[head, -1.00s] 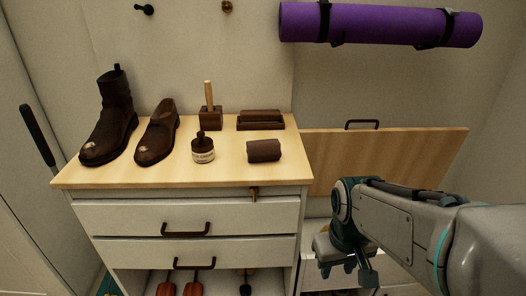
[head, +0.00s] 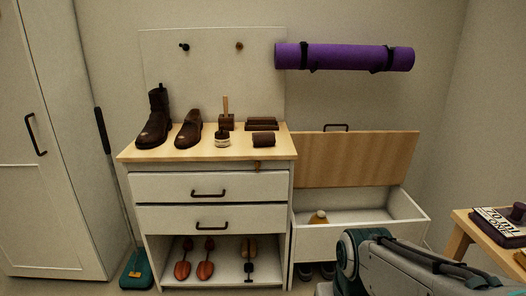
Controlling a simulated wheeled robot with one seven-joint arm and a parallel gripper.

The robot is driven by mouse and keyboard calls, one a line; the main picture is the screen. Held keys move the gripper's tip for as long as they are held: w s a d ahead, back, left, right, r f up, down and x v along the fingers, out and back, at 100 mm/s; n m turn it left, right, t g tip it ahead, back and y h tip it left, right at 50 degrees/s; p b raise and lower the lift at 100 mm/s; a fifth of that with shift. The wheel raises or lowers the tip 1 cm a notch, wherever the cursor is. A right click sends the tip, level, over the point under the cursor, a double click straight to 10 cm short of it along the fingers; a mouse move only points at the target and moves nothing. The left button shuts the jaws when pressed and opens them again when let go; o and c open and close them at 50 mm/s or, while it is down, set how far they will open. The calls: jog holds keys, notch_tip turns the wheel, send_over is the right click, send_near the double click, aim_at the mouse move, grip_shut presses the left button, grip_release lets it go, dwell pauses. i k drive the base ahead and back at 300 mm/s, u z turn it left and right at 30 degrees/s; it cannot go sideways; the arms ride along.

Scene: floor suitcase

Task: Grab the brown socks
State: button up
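A dark brown rolled bundle (head: 263,138), which looks like the brown socks, lies on the wooden top of the white dresser (head: 207,158), near its right front edge. Nothing touches it from above. My arm comes in at the lower right, well below and to the right of the bundle. My gripper's fingers are below the bottom edge of the picture, so their state is hidden.
A brown boot (head: 154,120), a shoe (head: 188,130), a jar (head: 222,139), a brush with holder (head: 226,117) and a dark brown block (head: 262,123) stand around the bundle. Right of the dresser is an open chest (head: 360,240) with its lid raised. A purple mat (head: 345,57) hangs above.

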aim_at(261, 139)
jog(key=u, duration=0.7)
jog(key=i, duration=0.9)
jog(key=u, duration=0.05)
